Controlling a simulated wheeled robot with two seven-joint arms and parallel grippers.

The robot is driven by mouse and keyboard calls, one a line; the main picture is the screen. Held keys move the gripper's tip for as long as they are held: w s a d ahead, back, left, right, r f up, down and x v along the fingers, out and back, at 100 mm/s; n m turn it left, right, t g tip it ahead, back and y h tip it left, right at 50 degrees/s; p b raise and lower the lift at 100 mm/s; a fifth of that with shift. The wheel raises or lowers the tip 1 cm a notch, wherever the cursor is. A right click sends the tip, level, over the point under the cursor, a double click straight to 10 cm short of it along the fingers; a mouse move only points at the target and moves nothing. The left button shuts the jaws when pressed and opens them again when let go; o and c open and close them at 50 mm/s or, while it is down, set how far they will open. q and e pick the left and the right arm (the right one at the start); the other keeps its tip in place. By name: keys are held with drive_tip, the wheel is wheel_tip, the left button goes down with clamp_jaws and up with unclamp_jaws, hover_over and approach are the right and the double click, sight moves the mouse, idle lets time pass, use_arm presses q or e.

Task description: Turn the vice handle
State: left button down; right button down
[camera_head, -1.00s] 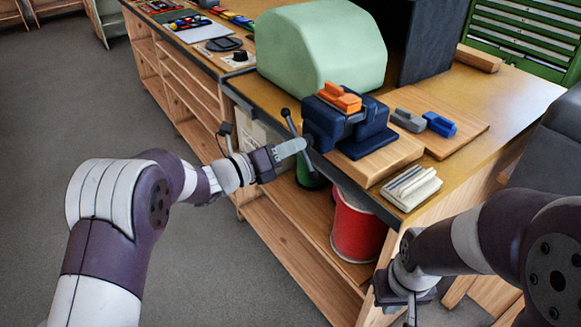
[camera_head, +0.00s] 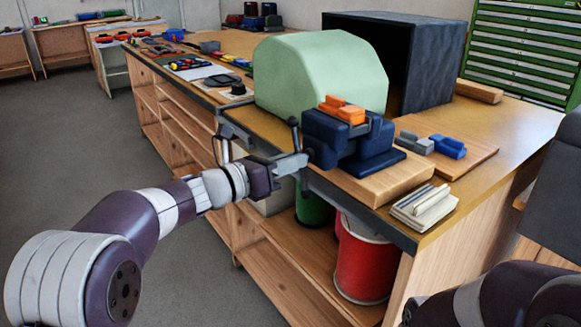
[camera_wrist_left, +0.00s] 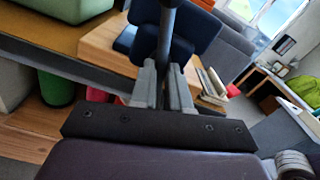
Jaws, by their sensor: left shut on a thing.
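The dark blue vice (camera_head: 338,138) stands on a wooden block at the bench's front edge, with an orange piece (camera_head: 342,110) on top of its jaws. Its dark bar handle (camera_head: 295,135) sticks up in front of the vice, with a knob at the top. In the left wrist view the dark bar (camera_wrist_left: 166,40) runs between the two grey fingers (camera_wrist_left: 163,80), with the blue vice behind. My right gripper is out of view; only its arm shows at the lower right.
A pale green rounded cover (camera_head: 320,75) and a dark open box (camera_head: 430,60) stand behind the vice. Grey and blue blocks (camera_head: 447,147) lie on a board to its right, near a small pale ribbed stack (camera_head: 424,207). A red drum (camera_head: 362,265) sits on the shelf below.

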use_arm(q)
drive_tip(key=shift+f, duration=0.1)
drive_tip(key=c, duration=1.1)
unclamp_jaws()
drive_tip(key=shift+a, duration=0.1)
drive_tip(key=shift+s+a, duration=0.1)
drive_tip(key=v, duration=1.2)
drive_tip(key=shift+s+a, duration=0.15)
drive_tip(key=shift+a, duration=0.05)
